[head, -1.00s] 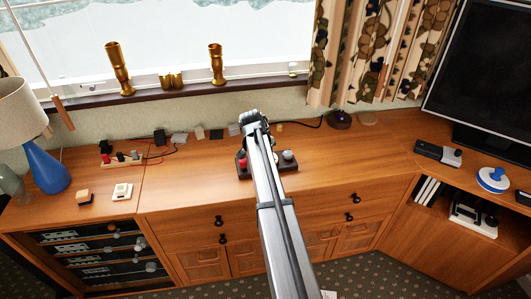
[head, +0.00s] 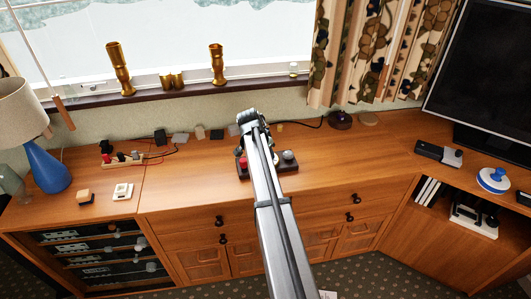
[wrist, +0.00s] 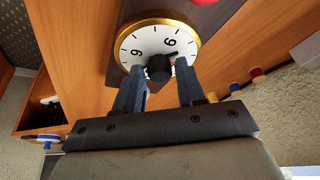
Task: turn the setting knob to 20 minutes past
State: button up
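The setting knob (wrist: 158,68) is a black knob at the middle of a white round dial (wrist: 135,45) with a gold rim, in the wrist view. The dial carries black tick marks and rotated numerals. A small dark pointer shows at the knob's upper right. My gripper (wrist: 159,76) is open, its two fingertips at either side of the knob, with visible gaps; contact is not visible. In the head view my arm hides the dial and the fingers. The dark base board (head: 292,166) shows there on both sides of my arm.
A red part (head: 243,162) and a grey round knob (head: 288,155) sit on the board beside my arm. Small blocks (head: 199,132) and cables lie behind along the wall. A red-knobbed device (head: 122,159) is at left.

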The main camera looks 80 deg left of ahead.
jog(key=shift+o, duration=1.1)
jog(key=shift+r, duration=0.1)
jog(key=v, duration=1.3)
jog(key=shift+d+r, duration=0.15)
jog(key=shift+r, duration=0.2)
jog(key=shift+s, duration=0.1)
